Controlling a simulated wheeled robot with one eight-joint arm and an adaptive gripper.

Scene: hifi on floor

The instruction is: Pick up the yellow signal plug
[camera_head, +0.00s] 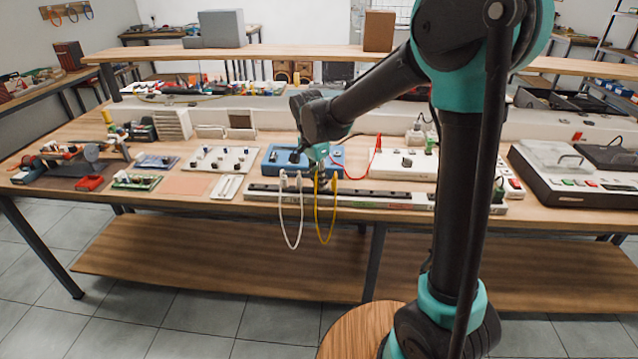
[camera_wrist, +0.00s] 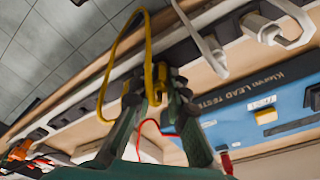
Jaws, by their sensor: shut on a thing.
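The yellow signal plug (camera_wrist: 155,85) is between the fingertips of my gripper (camera_wrist: 154,92), which is shut on it. Its yellow cable (camera_wrist: 108,72) loops away from the plug in the wrist view. In the head view, the yellow cable (camera_head: 318,225) hangs in a loop over the front of the bench, below my gripper (camera_head: 318,178). The plug itself is mostly hidden by the fingers there. I cannot tell whether it still touches the rail behind it.
A white cable (camera_head: 282,222) hangs just left of the yellow one. A blue lead-test box (camera_head: 275,160) stands close behind my gripper, with a red lead (camera_head: 377,145) to its right. A long rail (camera_head: 390,198) runs along the bench front. The floor in front is clear.

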